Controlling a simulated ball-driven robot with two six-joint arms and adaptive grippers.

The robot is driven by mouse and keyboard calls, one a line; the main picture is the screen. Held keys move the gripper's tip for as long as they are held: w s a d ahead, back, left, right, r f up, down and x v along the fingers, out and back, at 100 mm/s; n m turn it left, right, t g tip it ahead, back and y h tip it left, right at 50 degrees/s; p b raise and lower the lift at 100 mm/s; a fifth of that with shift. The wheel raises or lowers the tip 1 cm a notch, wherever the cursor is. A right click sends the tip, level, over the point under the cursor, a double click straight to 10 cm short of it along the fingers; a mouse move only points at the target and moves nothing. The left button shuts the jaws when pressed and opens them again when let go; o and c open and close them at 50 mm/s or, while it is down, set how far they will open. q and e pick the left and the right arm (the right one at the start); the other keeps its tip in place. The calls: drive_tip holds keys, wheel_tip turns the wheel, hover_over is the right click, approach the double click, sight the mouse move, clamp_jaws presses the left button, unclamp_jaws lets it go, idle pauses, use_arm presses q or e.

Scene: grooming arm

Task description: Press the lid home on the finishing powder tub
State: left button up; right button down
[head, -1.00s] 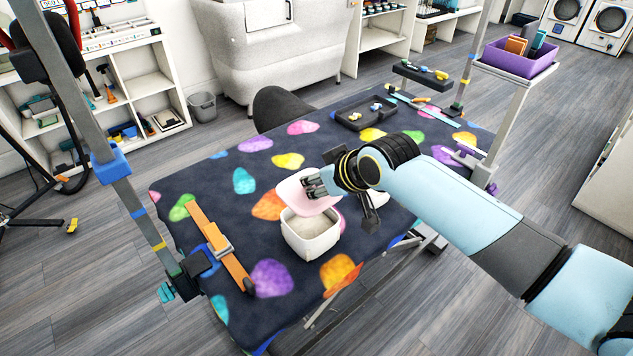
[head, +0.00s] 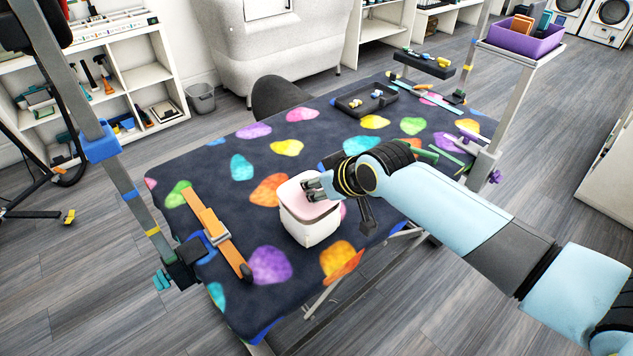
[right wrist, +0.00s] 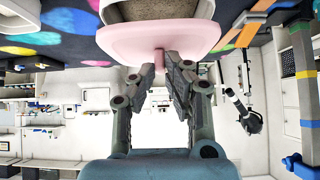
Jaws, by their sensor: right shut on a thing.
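The finishing powder tub (head: 311,231) is a white rounded box on the patterned table. Its pink lid (head: 306,197) lies over the opening in the head view. My right gripper (head: 312,190) is at the lid's top, shut on it. In the right wrist view, my right gripper's fingers (right wrist: 167,80) hold a small pink tab on the lid (right wrist: 160,38). The tub (right wrist: 205,8) shows beyond the lid there, with a grey-brown patch like powder between its white walls. My left gripper is not in view.
An orange strap (head: 216,233) lies left of the tub on the dark patterned table cover (head: 215,165). A black tray (head: 366,101) with small items is at the back. Metal posts stand at both table ends. The cover in front of the tub is clear.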

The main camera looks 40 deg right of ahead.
idle(0.7)
drive_tip(key=shift+p, duration=0.8)
idle(0.8)
drive_tip(key=shift+f+b, duration=0.7)
drive_tip(key=shift+f, duration=0.35)
drive_tip(key=c, duration=1.3)
unclamp_jaws()
drive_tip(key=shift+o, duration=0.2)
drive_tip(key=shift+r, duration=0.1)
drive_tip(key=v, duration=1.2)
